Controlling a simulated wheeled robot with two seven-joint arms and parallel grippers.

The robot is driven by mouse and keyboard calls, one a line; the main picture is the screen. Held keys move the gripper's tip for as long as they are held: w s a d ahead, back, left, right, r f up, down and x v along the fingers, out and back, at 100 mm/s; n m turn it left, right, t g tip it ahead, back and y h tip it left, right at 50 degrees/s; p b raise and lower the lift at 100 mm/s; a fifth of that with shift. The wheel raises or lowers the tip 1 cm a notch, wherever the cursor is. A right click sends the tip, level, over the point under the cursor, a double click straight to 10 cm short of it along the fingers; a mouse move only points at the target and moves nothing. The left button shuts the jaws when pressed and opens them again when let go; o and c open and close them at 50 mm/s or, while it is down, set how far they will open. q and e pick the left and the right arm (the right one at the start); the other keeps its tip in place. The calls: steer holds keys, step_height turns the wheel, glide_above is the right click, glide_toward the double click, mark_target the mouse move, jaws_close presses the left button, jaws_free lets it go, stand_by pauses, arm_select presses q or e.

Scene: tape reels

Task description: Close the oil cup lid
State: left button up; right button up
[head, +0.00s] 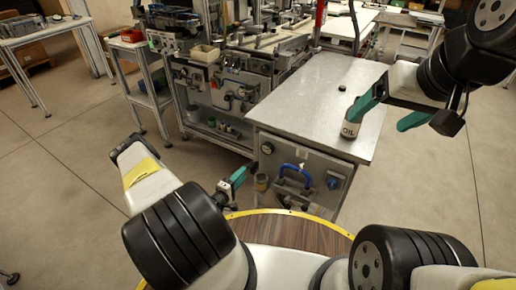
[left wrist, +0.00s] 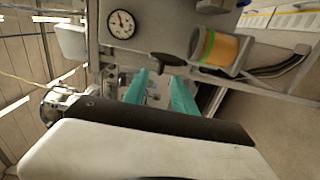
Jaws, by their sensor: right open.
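An amber oil cup (head: 261,182) is on the front of the metal cabinet. In the left wrist view the cup (left wrist: 222,50) looks tilted, with a green band; its lid cannot be made out clearly. My left gripper (head: 240,175) is just left of the cup in the head view. Its teal fingers (left wrist: 160,80) are apart with nothing seen held.
A blue handle (head: 295,170) sticks out of the cabinet front. A dark knob (left wrist: 168,60) and a gauge (left wrist: 122,24) are near my left fingers.

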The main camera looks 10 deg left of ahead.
mark_target(251, 164)
arm_select(q)
steer(key=x, duration=0.7)
steer(key=shift+w+d+f, duration=0.1)
steer(key=shift+w+d, duration=0.05)
steer(key=shift+w, duration=0.1)
steer(key=shift+c, duration=0.2)
jaws_close()
